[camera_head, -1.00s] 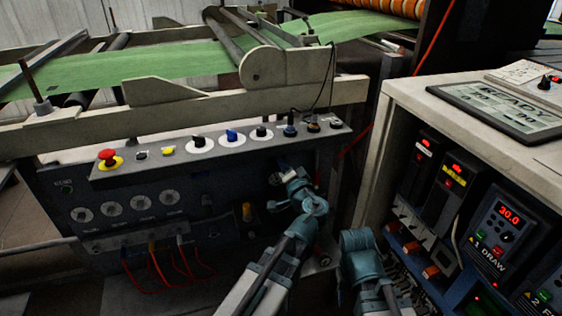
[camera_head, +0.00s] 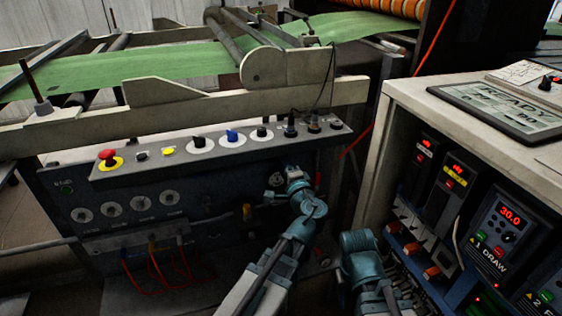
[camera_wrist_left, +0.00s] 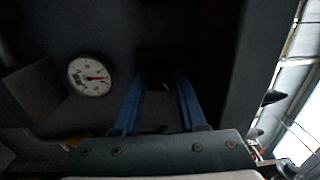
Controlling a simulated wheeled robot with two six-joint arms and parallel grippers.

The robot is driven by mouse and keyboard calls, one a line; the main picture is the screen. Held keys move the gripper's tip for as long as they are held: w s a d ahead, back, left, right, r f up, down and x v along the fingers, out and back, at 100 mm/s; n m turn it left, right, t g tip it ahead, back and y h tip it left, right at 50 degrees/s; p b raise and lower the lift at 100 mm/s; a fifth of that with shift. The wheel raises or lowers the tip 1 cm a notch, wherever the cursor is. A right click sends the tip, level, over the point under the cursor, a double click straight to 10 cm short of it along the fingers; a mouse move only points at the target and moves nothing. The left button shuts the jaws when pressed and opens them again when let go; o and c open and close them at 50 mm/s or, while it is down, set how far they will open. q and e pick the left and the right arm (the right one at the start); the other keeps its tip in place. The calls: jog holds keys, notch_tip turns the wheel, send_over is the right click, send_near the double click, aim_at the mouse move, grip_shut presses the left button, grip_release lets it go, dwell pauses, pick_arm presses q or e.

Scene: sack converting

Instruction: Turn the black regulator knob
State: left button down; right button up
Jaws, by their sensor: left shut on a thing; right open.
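My left gripper (camera_wrist_left: 160,82) is at the dark front panel of the machine, with its two blue fingers pointing at it in the left wrist view. It is shut on a dark thing between the fingertips, which looks like the black regulator knob (camera_wrist_left: 158,62); its outline is hard to make out. In the head view my left gripper (camera_head: 272,191) is below the sloping control strip, and the knob is hidden there. My right gripper (camera_head: 360,242) is open and empty, apart from the panel.
The control strip (camera_head: 115,176) carries a red emergency button (camera_head: 107,155) and several knobs. Red cables (camera_head: 155,270) hang below the panel. A pale cabinet (camera_head: 405,98) with drive displays (camera_head: 510,216) stands close at right. Green web (camera_head: 130,70) runs behind.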

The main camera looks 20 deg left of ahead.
dwell(0.3)
pick_arm(q)
jog(key=shift+c, duration=2.3)
grip_release()
